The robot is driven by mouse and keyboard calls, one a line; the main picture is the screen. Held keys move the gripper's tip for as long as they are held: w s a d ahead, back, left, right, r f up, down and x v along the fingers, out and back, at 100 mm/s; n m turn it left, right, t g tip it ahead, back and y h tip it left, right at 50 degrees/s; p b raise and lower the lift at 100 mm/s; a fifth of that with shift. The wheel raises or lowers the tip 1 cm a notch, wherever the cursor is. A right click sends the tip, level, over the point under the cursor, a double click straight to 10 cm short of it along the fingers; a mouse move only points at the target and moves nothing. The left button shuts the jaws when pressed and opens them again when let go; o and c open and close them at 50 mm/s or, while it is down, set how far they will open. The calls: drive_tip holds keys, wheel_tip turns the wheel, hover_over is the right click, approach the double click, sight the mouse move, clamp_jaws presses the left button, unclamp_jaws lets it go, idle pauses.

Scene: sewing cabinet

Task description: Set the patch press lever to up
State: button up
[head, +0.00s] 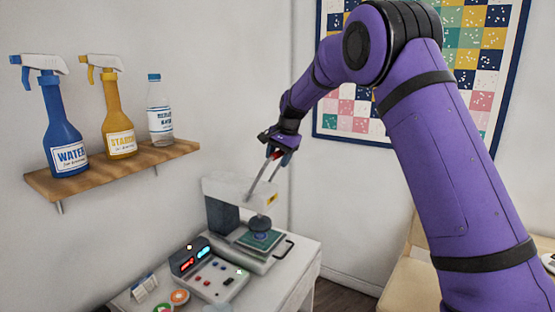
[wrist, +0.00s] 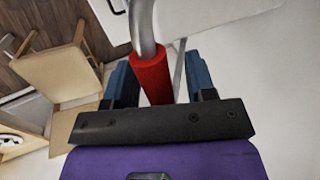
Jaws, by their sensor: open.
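The patch press (head: 232,188) stands on the white cabinet, with a white head, a dark column and a round dark pad above a green plate (head: 256,241). Its metal lever (head: 258,182) slants up to the right from the head. My gripper (head: 280,157) is at the lever's upper end. In the wrist view the lever's red grip (wrist: 150,76) lies between the two blue fingers of my gripper (wrist: 161,80), closer to the left one. The fingers are open, with a gap at the right finger. Contact with the left finger is unclear.
A control box (head: 208,278) with lit displays sits in front of the press. A wooden shelf (head: 108,169) holds a blue spray bottle (head: 64,120), a yellow one (head: 117,120) and a clear bottle (head: 159,112). A quilt (head: 345,105) hangs on the back wall. A chair (wrist: 57,76) shows in the wrist view.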

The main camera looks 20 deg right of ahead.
drive_tip(key=v, duration=1)
drive_tip(key=shift+r, duration=0.15)
drive_tip(key=shift+s, duration=0.1)
drive_tip(key=s+d+r+n, duration=0.1)
drive_tip(key=s+r, duration=0.2)
drive_tip(key=s, duration=0.5)
drive_tip(key=s+d+r+n+t, duration=0.1)
drive_tip(key=s+d+r+n, duration=0.1)
drive_tip(key=s, duration=0.6)
drive_tip(key=s+d+r+n, duration=0.1)
drive_tip(key=s+r, duration=0.2)
drive_tip(key=s, duration=0.4)
drive_tip(key=s+d+f+n+h, duration=0.1)
drive_tip(key=s+f, duration=0.3)
drive_tip(key=s, duration=0.8)
drive_tip(key=s+d+f+n+t+h, duration=0.1)
drive_tip(key=s+f+n, duration=0.3)
drive_tip(key=s, duration=0.9)
drive_tip(key=shift+d+f+t+h, duration=0.2)
drive_tip(key=shift+f+t+h, duration=0.1)
drive_tip(key=shift+f, duration=0.05)
